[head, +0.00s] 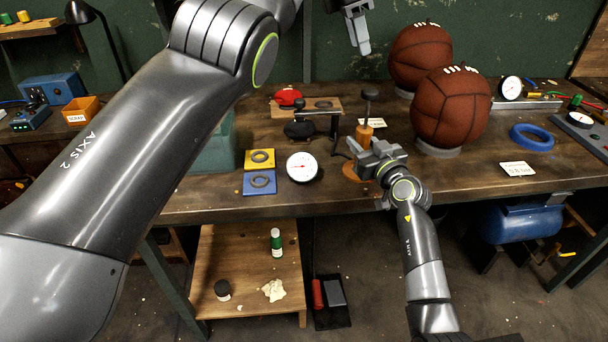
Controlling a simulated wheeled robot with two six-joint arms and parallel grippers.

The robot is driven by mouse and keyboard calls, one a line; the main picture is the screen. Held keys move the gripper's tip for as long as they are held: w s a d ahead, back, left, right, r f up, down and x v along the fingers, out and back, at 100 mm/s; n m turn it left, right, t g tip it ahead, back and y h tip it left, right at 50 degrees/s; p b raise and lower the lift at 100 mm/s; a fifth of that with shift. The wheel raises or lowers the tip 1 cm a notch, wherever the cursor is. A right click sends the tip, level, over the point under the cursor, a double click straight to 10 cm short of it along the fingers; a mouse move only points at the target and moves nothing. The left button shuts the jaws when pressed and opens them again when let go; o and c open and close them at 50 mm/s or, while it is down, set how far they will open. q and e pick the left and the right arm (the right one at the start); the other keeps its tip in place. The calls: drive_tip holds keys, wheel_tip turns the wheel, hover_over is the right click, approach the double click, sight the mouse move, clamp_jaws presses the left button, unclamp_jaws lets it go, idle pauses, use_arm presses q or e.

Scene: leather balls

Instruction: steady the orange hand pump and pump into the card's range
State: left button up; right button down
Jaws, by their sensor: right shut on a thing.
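The orange hand pump (364,131) stands upright on the bench, with a dark knob handle raised on a rod above its body. My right gripper (376,156) is shut on the pump's body, low down, and hides part of it. My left gripper (358,38) hangs in the air above the pump's handle, apart from it; its jaw gap does not show clearly. A white round gauge (302,167) lies left of the pump. A printed card (517,169) lies at the bench's right front, its text too small to read. Another card (373,123) lies behind the pump.
Two brown leather balls, a near one (450,108) and a far one (420,55), sit on rings right of the pump. A blue ring (531,137) lies further right. Yellow and blue pads (260,181) lie left. My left arm covers much of the left side.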

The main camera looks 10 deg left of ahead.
use_arm(q)
drive_tip(key=c, duration=0.5)
drive_tip(key=shift+m, duration=0.5)
drive_tip(key=shift+c, duration=1.1)
drive_tip(key=shift+w+d+m, duration=0.1)
drive_tip(key=shift+d+m, duration=0.05)
drive_tip(key=shift+m, duration=0.45)
clamp_jaws()
drive_tip(key=shift+w+d+f+m+t+y, duration=0.2)
drive_tip(key=shift+d+f+m+t+y, duration=0.6)
drive_tip(key=shift+m, duration=3)
drive_tip(key=shift+w+d+f+m+t+y, duration=0.2)
drive_tip(key=shift+f+m, duration=1.25)
drive_tip(key=shift+m, duration=2.35)
drive_tip(key=shift+w+d+f+m+t+y, duration=0.25)
drive_tip(key=shift+d+f+m, duration=0.65)
drive_tip(key=shift+m, duration=2.9)
drive_tip(key=shift+a+f, duration=0.25)
drive_tip(key=shift+f, duration=0.1)
